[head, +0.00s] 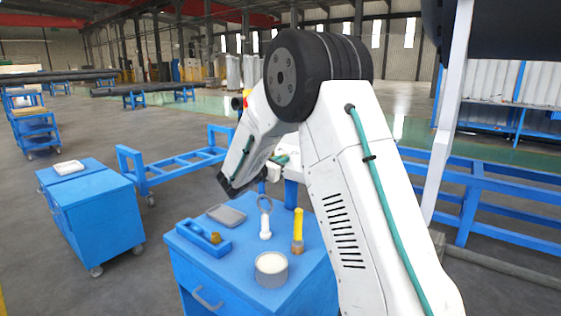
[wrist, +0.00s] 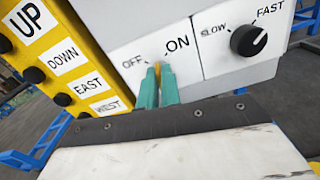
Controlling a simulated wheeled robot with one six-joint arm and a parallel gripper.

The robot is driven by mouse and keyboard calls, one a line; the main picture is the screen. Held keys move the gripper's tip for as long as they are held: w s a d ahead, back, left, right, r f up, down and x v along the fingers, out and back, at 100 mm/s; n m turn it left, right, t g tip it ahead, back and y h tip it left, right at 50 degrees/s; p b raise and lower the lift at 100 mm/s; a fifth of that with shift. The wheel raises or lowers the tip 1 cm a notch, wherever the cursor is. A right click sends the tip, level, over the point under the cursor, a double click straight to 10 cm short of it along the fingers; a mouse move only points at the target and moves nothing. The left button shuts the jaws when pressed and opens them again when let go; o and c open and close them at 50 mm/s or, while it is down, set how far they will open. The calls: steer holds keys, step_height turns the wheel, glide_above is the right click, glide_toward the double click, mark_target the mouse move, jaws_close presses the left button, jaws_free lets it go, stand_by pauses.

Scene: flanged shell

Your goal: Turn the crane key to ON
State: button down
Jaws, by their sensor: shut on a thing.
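In the wrist view the white switch plate (wrist: 186,68) carries the words OFF on the left and ON on the upper right. My gripper (wrist: 158,75) reaches up to this plate with its two teal fingers close together, just below and between the two words. The fingers are shut on the crane key, which they almost wholly hide. A small yellowish mark shows at the fingertips, but I cannot tell which way the key points. In the head view my own arm covers most of the panel and the gripper.
Right of the switch is a black speed knob (wrist: 248,40) marked SLOW and FAST. Left is a yellow button strip (wrist: 62,62) with UP, DOWN, EAST and WEST. In the head view a blue tool cart (head: 205,265) stands below my arm, with another blue cabinet (head: 95,215) left.

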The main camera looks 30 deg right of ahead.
steer(key=m, duration=0.6)
steer(key=shift+m, duration=0.4)
stand_by(0.4)
steer(key=c, duration=1.6)
jaws_free()
steer(key=shift+a, duration=0.15)
steer(key=v, duration=0.7)
steer(key=shift+s+a, duration=0.1)
steer(key=shift+a, duration=0.2)
